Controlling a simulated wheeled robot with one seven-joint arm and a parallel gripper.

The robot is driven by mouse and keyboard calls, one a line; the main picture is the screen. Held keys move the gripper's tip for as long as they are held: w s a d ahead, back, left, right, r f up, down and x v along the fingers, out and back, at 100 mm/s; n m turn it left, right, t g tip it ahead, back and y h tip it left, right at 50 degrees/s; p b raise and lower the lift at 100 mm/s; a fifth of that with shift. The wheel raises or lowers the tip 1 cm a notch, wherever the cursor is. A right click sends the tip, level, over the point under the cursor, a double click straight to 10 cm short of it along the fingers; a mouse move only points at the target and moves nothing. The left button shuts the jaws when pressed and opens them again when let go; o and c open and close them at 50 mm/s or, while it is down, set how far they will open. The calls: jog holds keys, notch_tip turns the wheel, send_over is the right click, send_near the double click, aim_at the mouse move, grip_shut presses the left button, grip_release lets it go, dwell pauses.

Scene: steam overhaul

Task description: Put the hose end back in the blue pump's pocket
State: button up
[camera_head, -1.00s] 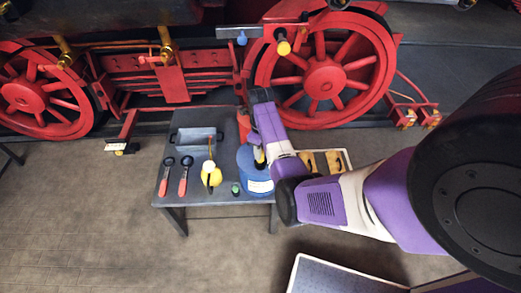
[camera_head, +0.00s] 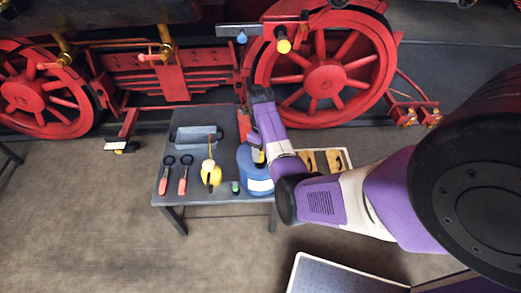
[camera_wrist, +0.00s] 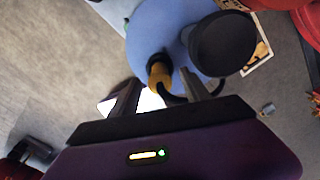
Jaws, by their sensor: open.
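The blue pump (camera_head: 250,182) is a round blue drum with a white label near the front right of the small dark table. In the wrist view the pump (camera_wrist: 148,30) fills the upper middle, with a dark round part on its right. A yellow hose end (camera_wrist: 158,73) with black hose lies against the pump's near side. My gripper (camera_wrist: 160,80) is open, its two fingers to the left and right of the yellow hose end. I cannot tell whether they touch it. In the head view my arm hides the fingertips. The pocket is not clearly visible.
On the table (camera_head: 215,195) stand a grey tray (camera_head: 197,136), two red-handled tools (camera_head: 183,187), a yellow oil can (camera_head: 210,173), a small green item (camera_head: 235,187) and a red container (camera_head: 243,122). A red locomotive wheel (camera_head: 325,80) is close behind.

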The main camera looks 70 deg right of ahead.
jog(key=shift+r, duration=0.1)
notch_tip(320, 180, up, 8)
jog(key=shift+f+b, duration=0.2)
jog(key=shift+b, duration=0.1)
